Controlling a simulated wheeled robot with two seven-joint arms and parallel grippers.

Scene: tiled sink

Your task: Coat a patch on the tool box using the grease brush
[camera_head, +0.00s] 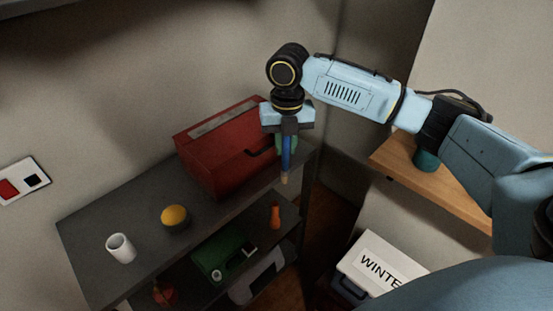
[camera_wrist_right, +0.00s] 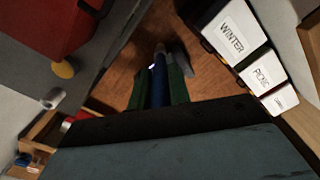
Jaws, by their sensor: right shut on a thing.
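The red tool box (camera_head: 213,158) stands on the dark top shelf, with a grey strip on its lid and a black handle or latch. Its red side also shows at the upper left of the right wrist view (camera_wrist_right: 62,22). My right gripper (camera_head: 286,150) points down just right of and in front of the tool box. It is shut on the grease brush (camera_head: 286,162), a blue stick with a pale tip hanging downward. In the right wrist view the brush (camera_wrist_right: 159,72) sits between the green fingers. The tip appears apart from the box. My left gripper is not in view.
A green box (camera_head: 222,252) and an orange bottle (camera_head: 275,217) are below. A white box marked WINTER (camera_head: 378,262) stands right.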

